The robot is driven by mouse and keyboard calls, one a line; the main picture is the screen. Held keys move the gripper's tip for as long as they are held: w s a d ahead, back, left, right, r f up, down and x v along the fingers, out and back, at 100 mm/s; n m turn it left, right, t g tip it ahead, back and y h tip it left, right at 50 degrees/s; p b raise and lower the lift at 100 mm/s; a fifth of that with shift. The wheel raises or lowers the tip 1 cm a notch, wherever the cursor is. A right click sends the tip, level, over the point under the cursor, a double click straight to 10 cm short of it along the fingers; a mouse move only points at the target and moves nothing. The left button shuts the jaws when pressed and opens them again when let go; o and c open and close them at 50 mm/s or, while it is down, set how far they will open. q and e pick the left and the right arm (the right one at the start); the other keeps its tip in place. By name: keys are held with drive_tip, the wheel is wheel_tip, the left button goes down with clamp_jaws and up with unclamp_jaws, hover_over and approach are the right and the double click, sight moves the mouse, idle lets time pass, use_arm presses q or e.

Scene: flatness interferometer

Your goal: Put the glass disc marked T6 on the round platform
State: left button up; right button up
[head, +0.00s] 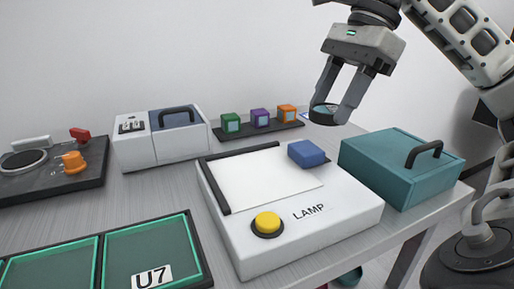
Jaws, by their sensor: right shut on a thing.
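My right gripper (331,114) is in the upper right, raised above the far right part of the table. It is shut on a small round glass disc (322,110) with a dark rim, held between its fingertips. No mark on the disc can be read from here, so I cannot tell whether it is T6. A dark round platform (23,161) sits on a black base at the far left, well apart from the disc. My left gripper is not in view.
An orange knob (74,163) and red lever (80,134) are beside the platform. A white LAMP box (325,225) with a yellow button fills the middle. A teal box (385,172), a white-and-blue case (133,142), several small cubes (260,118) and green U7 tray (150,245) stand around.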

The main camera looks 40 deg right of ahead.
drive_tip(key=w+a+p, duration=0.3)
drive_tip(key=w, duration=0.1)
hover_over(258, 174)
drive_tip(key=d, duration=0.2)
drive_tip(key=f, duration=0.7)
drive_tip(key=shift+s+a+f, duration=0.2)
drive_tip(key=shift+s+f, duration=0.2)
drive_tip(key=shift+w+f, duration=0.15)
drive_tip(key=shift+f, duration=1.55)
drive_tip(key=shift+f+b, duration=0.1)
drive_tip(key=shift+b, duration=0.2)
drive_tip(key=o, duration=1)
